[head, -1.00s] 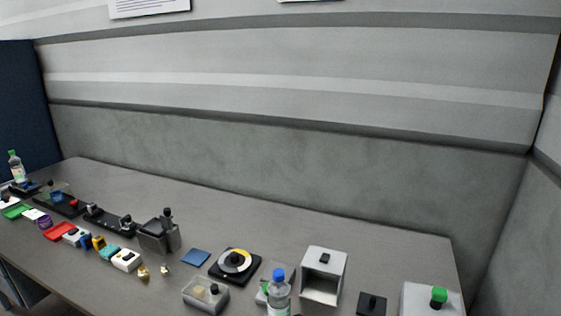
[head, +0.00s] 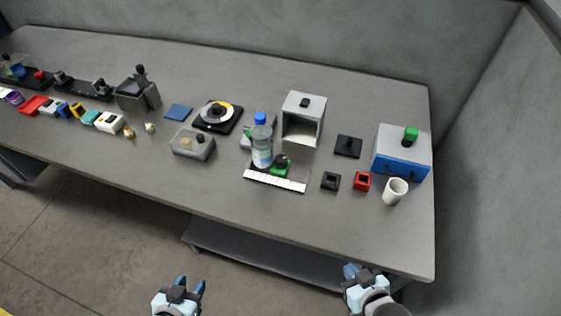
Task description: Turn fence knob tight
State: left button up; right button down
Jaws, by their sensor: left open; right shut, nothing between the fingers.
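Several knobs show on the table, and I cannot tell for certain which one is the fence knob. A dark round knob (head: 281,160) sits on a green block (head: 280,170) behind a white ruled strip (head: 275,180); a bottle stands close on its left. A green knob (head: 411,133) stands on top of a blue-and-grey box (head: 402,152) at the right. My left gripper (head: 190,287) is open and empty, low in front of the table. My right gripper (head: 364,273) is shut and empty, below the table's front right edge. Neither touches a knob.
A clear bottle with a blue cap (head: 262,142), a grey open-fronted box (head: 302,118), a white cup (head: 395,192), a red block (head: 362,181) and a round dial (head: 217,114) stand on the grey table (head: 230,205). Its front strip is clear. Many small items crowd the left.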

aim_at(282, 160)
jog(key=k+j+u, duration=0.15)
jog(key=j, duration=0.6)
jog(key=j+u, duration=0.15)
jog(key=j, duration=0.6)
jog(key=i+l, duration=0.3)
jog(key=l, duration=0.2)
